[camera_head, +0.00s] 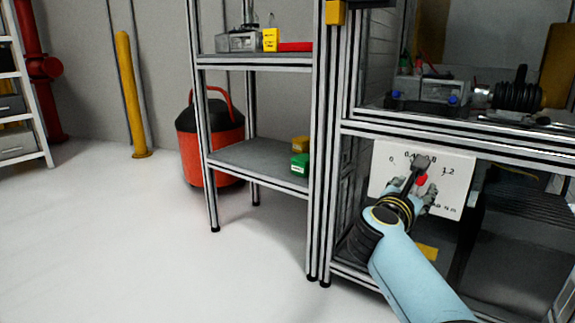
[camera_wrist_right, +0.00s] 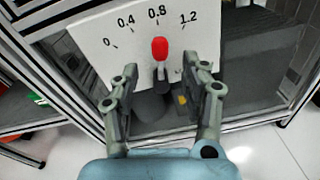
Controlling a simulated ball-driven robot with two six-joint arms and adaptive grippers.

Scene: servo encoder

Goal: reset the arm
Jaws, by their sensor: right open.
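A white panel (camera_head: 448,180) with a printed scale from 0 to 1.2 is mounted on the lower part of the right-hand frame; it also fills the upper middle of the right wrist view (camera_wrist_right: 90,35). A lever with a red tip (camera_wrist_right: 160,47) stands in front of the panel, its tip just below the 0.8 mark in that view. The red tip also shows in the head view (camera_head: 422,180). My right gripper (camera_head: 413,188) is open, its fingers (camera_wrist_right: 164,76) on either side of the lever, apart from it. My left gripper is out of view.
A metal shelf (camera_head: 250,160) with small yellow and green boxes stands left of the panel. A red and black bin (camera_head: 208,135) is behind it. A bench (camera_head: 460,122) with equipment lies above the panel. The floor (camera_head: 110,240) at left is clear.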

